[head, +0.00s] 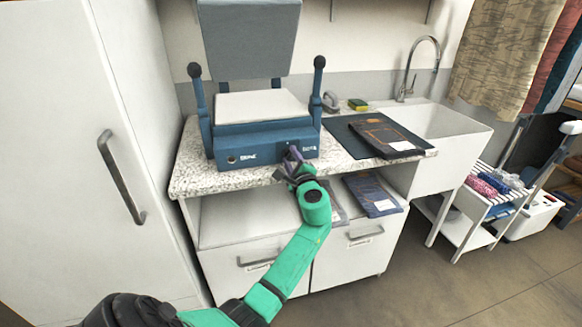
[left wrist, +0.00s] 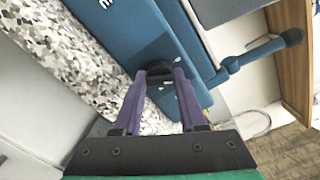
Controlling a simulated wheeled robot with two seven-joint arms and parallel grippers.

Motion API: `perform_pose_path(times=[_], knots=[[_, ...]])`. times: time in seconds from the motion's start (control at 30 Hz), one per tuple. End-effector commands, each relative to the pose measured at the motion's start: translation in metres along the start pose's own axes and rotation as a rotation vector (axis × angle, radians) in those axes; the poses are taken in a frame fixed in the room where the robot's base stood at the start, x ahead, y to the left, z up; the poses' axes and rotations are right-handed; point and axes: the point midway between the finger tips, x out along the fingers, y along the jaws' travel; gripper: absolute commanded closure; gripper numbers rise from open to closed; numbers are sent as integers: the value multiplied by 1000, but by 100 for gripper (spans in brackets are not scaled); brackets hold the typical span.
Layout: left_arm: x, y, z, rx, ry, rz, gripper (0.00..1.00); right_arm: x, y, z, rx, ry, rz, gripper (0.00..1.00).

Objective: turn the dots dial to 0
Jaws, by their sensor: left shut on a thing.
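A blue press (head: 265,135) with a raised lid and two upright levers stands on the speckled counter. Its front has a small knob with a label at the left and a dark panel with white lettering at the right. My left gripper (head: 293,154) reaches this right-hand panel. In the left wrist view its two purple fingers (left wrist: 159,76) are shut on the dark dots dial (left wrist: 158,70), one on each side. The dial's pointer and setting cannot be read; the fingers cover most of it. My right gripper is not in view.
The speckled counter (head: 190,172) has a dark mat (head: 345,139) with a dark garment (head: 385,134) right of the press. A sponge (head: 358,104) lies behind, and a sink (head: 440,125) is further right. Folded dark packets (head: 372,193) lie on the shelf below. A tall white cabinet (head: 70,130) stands at the left.

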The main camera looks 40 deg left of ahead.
Motion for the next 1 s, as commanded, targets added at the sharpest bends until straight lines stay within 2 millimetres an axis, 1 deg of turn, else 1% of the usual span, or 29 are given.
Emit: perform_pose_path(times=[0.03, 0.2, 0.4, 0.7, 1.0], knots=[[0, 6, -4, -45, 1, 1, 100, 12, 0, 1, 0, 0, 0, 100], [0, 6, -4, -201, 1, 1, 100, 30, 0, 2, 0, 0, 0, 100], [0, 5, -3, -358, 1, 2, 100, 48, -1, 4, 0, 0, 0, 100], [0, 3, -2, -499, 1, 3, 100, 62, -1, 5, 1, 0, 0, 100], [0, 1, -1, -538, 1, 3, 100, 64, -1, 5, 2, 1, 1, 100]])
